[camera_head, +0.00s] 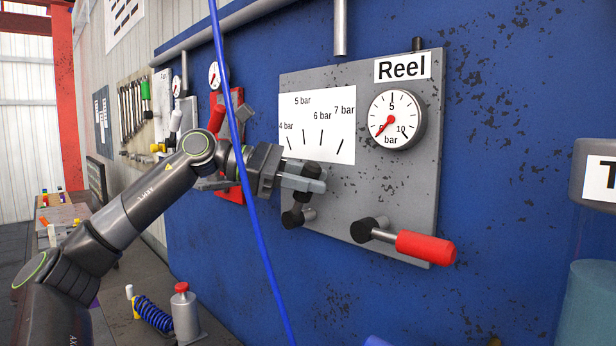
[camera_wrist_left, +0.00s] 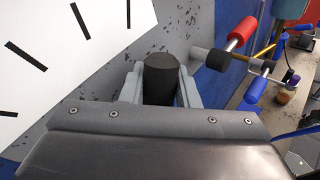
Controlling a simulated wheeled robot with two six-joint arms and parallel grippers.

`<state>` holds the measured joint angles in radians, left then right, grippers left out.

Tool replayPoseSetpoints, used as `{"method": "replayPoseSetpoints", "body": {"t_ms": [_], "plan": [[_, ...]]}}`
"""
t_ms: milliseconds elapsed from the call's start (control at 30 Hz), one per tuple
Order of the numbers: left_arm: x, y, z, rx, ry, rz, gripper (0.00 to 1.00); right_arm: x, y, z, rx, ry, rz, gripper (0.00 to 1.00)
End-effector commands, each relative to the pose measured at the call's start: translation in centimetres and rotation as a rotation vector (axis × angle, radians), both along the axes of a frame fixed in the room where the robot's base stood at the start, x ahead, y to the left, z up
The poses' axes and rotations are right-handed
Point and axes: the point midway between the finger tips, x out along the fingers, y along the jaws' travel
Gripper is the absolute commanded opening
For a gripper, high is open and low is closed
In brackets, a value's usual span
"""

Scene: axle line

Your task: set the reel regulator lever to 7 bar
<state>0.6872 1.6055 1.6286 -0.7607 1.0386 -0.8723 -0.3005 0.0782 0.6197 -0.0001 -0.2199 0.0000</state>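The grey Reel panel (camera_head: 350,190) carries a white scale card (camera_head: 325,148) with marks from 4 bar to 7 bar. The round gauge (camera_head: 392,118) has its red needle at the low end, near 0. The dark regulator lever (camera_head: 297,214) is below the card, its upper part hidden by my left gripper (camera_head: 308,178). In the left wrist view, the dark lever end (camera_wrist_left: 161,78) stands between the two fingers of my left gripper (camera_wrist_left: 161,88). The fingers lie close on both sides; whether they press on it cannot be told. My right gripper is out of view.
A red-handled lever (camera_head: 425,247) juts out at the panel's lower right. A blue hose (camera_head: 250,190) hangs in front of my left arm. A red panel (camera_head: 228,150) is at the left. A grey canister (camera_head: 185,312) and a blue spring (camera_head: 153,314) are at the lower left.

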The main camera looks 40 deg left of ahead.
Motion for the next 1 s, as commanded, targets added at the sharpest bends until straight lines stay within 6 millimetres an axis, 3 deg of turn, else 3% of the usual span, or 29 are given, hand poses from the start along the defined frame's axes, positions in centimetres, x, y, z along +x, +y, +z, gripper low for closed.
{"method": "replayPoseSetpoints", "body": {"t_ms": [467, 667, 1000], "plan": [[-0.3, 0.5, -0.1, 0.001, 0.001, 0.002, 0.37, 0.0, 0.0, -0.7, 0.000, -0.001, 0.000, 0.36], [-2.0, 2.3, 0.2, 0.001, -0.003, 0.004, 0.37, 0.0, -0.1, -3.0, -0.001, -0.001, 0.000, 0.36], [-6.7, 7.7, 2.2, -0.001, -0.005, 0.003, 0.37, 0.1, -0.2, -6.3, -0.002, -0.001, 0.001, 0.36]]}}
